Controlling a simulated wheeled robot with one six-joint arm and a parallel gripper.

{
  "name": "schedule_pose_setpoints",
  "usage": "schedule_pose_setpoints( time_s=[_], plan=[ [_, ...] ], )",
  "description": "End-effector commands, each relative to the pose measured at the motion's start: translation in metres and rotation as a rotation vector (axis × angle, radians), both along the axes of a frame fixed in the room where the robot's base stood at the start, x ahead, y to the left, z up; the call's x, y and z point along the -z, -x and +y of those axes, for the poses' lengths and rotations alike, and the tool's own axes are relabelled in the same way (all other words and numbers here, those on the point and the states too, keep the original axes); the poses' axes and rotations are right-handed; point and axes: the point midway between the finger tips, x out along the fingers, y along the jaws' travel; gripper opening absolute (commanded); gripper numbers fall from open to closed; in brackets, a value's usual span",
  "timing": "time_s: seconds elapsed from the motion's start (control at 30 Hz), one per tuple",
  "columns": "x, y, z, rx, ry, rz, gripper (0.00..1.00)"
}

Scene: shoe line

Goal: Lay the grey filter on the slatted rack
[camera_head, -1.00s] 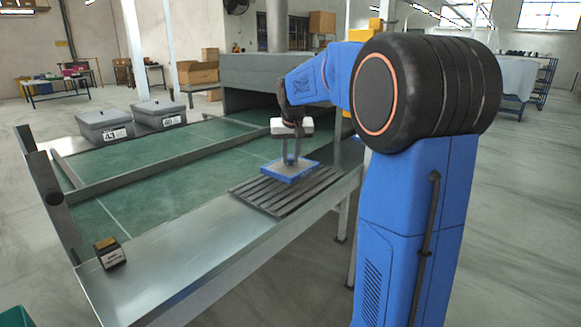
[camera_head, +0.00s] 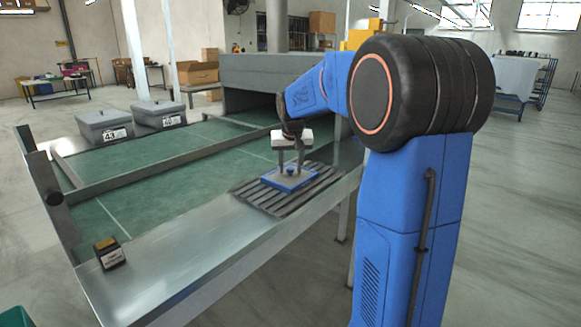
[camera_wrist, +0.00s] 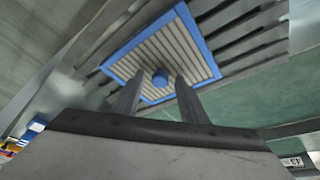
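The grey filter (camera_head: 302,182) is a flat pleated panel with a blue frame and a blue knob in its middle. It lies flat on the slatted rack (camera_head: 257,199), toward the rack's far side. The wrist view shows the filter (camera_wrist: 195,48) against the rack's dark slots (camera_wrist: 255,38). My gripper (camera_head: 291,170) is above the filter, fingers pointing down. In the wrist view its fingers (camera_wrist: 158,82) stand spread on either side of the knob, with gaps showing between them and it. The gripper is open.
The rack sits on a metal ledge (camera_head: 175,258) beside a green conveyor belt (camera_head: 165,195). A small dark block with a label (camera_head: 110,254) stands at the ledge's near left. Grey lidded bins (camera_head: 104,125) stand beyond the belt. A grey tunnel housing (camera_head: 262,75) rises behind.

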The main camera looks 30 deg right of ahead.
Motion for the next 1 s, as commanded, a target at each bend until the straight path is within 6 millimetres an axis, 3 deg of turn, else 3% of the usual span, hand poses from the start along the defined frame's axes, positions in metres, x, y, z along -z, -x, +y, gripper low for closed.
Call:
schedule_pose_setpoints(
  time_s=[0.27, 0.7, 1.0],
  plan=[
    [-0.013, 0.003, 0.002, 0.0, 0.0, -0.002, 0.39],
    [-0.087, 0.031, 0.015, 0.0, 0.0, -0.003, 0.39],
    [-0.112, 0.041, 0.019, 0.0, 0.0, -0.001, 0.39]
  ],
)
